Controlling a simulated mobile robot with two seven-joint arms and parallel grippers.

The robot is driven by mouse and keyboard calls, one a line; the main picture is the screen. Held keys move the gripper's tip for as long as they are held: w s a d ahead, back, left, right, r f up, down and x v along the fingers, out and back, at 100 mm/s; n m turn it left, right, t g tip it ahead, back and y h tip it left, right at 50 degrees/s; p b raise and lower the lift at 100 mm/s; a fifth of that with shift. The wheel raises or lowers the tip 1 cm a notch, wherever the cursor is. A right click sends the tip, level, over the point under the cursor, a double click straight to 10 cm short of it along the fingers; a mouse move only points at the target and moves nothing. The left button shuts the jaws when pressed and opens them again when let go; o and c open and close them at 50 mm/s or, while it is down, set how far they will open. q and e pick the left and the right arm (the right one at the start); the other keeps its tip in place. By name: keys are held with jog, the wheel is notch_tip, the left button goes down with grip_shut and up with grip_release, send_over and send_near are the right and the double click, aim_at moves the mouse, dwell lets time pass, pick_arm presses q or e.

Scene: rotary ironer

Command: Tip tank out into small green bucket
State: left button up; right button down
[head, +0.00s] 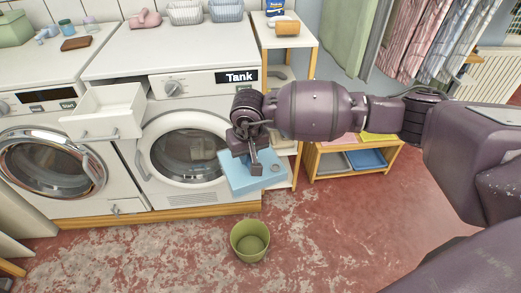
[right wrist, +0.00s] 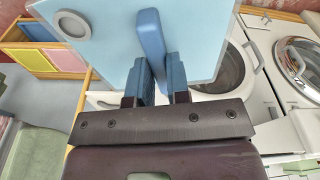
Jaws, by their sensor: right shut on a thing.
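The tank is a light blue flat box (head: 240,181) with a round grey cap. My right gripper (head: 255,168) is shut on the tank's darker blue handle. It holds the tank in the air in front of the right-hand machine, partly covering its door. In the right wrist view the tank (right wrist: 195,25) fills the top, with its handle between the fingers (right wrist: 162,85). The small green bucket (head: 250,241) stands upright on the floor, lower in the head view than the tank and apart from it. Its inside looks empty. My left gripper is not in view.
The machine labelled "Tank" (head: 185,110) stands behind the held tank, with a white drawer (head: 100,110) pulled out at its upper left. Another washer (head: 40,165) is at the left. A low wooden shelf (head: 350,160) with trays is at the right. The floor around the bucket is clear.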

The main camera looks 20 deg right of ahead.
jog(key=w+a+f+b, duration=0.1)
jog(key=w+f+b, duration=0.5)
jog(key=f, duration=1.2)
jog(key=w+a+f+n+b, duration=0.2)
jog(key=f+b, duration=0.5)
jog(key=f, duration=1.2)
jog(key=w+a+f+m+b, duration=0.1)
jog(key=w+f+b, duration=0.55)
jog(key=f, duration=1.15)
pick_arm(q)
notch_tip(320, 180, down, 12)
jog(key=b, duration=0.2)
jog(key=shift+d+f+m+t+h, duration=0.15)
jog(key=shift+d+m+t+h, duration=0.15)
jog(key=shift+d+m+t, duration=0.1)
pick_arm(e)
jog(key=s+d+r+t+y, duration=0.4)
jog(key=s+d+t+y, duration=0.2)
jog(key=t+y, duration=0.4)
jog(key=shift+s+d+r+m+y, duration=0.2)
jog(key=shift+d+r+m+y, duration=0.15)
jog(key=shift+y, duration=0.55)
